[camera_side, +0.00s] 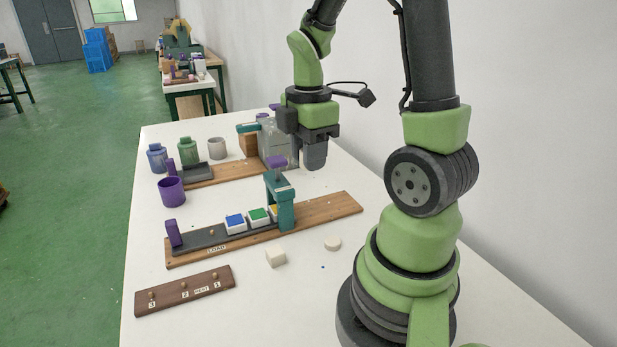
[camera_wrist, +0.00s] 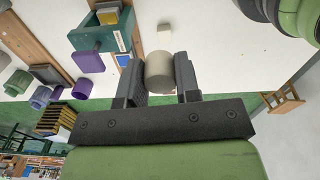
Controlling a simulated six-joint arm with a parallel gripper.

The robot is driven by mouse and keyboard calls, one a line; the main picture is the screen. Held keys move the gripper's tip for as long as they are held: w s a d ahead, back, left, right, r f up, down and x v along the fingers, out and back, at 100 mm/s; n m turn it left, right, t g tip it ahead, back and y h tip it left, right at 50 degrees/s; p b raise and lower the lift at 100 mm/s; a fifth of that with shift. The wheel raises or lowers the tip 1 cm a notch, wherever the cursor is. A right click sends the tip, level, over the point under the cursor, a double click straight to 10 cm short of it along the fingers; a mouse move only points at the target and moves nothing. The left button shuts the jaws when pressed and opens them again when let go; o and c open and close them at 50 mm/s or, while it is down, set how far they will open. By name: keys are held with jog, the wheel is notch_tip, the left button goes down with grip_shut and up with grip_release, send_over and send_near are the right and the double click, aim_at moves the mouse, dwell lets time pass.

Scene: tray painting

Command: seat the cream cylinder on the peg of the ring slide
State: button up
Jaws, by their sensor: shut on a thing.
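My gripper (camera_side: 315,158) hangs above the far right part of the table, beyond the teal press. In the wrist view my gripper (camera_wrist: 159,80) is shut on the cylinder (camera_wrist: 160,74), which looks grey-brown in shadow; in the side view the fingers hide it. A dark slide (camera_side: 196,236) with a purple end handle (camera_side: 173,233) lies on the front wooden board marked LOAD, with a small peg (camera_side: 211,232) standing bare. A second dark slide (camera_side: 198,174) lies on the rear board; I cannot tell which is the ring slide.
A teal press (camera_side: 287,208) straddles the front board beside blue and green trays (camera_side: 258,216). A cream cube (camera_side: 275,257), cream disc (camera_side: 332,244) and brown peg board (camera_side: 185,291) lie nearer. Purple, blue, green and grey cups (camera_side: 171,191) stand left and behind.

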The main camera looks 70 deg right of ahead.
jog(key=shift+w+r, duration=0.2)
jog(key=shift+r, duration=0.35)
jog(key=shift+w+r, duration=0.15)
jog(key=shift+r, duration=0.4)
jog(key=w, duration=0.9)
jog(key=n, duration=0.1)
send_over(212, 230)
notch_tip(212, 230, down, 12)
jog(key=shift+f, duration=2.95)
jog(key=shift+f, duration=0.55)
jog(key=o, duration=1.5)
jog(key=shift+c, duration=0.2)
